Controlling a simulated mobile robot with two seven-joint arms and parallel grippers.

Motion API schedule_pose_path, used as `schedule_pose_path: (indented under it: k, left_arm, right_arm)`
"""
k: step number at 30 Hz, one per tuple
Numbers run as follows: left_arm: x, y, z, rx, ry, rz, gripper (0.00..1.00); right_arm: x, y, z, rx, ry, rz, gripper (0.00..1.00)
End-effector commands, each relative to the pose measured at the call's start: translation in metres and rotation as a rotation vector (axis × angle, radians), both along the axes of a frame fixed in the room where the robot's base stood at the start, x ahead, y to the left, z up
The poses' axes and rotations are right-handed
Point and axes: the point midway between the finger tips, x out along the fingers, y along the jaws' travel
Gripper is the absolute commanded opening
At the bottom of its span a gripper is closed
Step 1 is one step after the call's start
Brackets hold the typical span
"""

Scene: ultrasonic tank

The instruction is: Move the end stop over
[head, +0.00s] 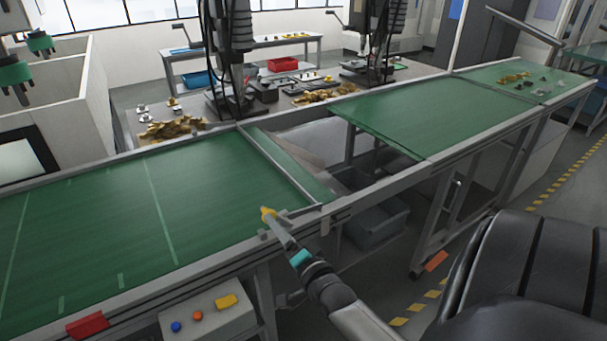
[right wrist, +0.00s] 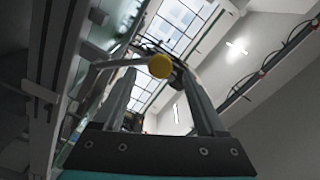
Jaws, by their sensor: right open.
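A grey bar (head: 281,166), which looks like the end stop, lies across the green belt near its right end in the head view. A short grey rod (head: 302,211) runs left from its near end along the front rail to a yellow knob (head: 267,213). My right gripper (head: 272,221) reaches up from below right to the knob. In the right wrist view the yellow ball knob (right wrist: 160,66) shows between the two open fingers (right wrist: 157,82), with its rod going left. I cannot tell whether a finger touches it. My left gripper is out of view.
Right of the bar is a gap between the belt and a second green belt (head: 425,115), with a grey bin (head: 375,225) below. A control box (head: 210,318) with coloured buttons stands at the front. A black chair (head: 530,270) is at the lower right.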

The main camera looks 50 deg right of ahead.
Motion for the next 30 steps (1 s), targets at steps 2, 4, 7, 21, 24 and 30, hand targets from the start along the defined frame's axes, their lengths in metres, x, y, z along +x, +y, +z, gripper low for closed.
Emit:
schedule_pose_path:
  k: [2, 4, 7, 21, 24, 30]
  left_arm:
    - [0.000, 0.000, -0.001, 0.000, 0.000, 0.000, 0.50]
    - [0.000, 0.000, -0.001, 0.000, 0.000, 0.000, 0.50]
    - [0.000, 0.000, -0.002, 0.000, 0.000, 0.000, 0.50]
    - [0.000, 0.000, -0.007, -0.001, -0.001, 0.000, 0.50]
    - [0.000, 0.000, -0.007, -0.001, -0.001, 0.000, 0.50]
    - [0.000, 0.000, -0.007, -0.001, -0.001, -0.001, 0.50]
  right_arm:
    - [-0.016, 0.004, -0.001, 0.001, 0.002, 0.000, 0.73]
    - [-0.028, 0.007, -0.001, 0.001, 0.002, 0.000, 0.73]
    - [-0.045, 0.011, -0.001, 0.001, 0.002, 0.000, 0.73]
    - [-0.107, 0.026, 0.000, 0.000, 0.001, 0.000, 0.73]
    - [-0.111, 0.027, 0.000, 0.001, -0.002, 0.000, 0.73]
    - [-0.113, 0.027, 0.001, 0.001, -0.002, 0.000, 0.73]
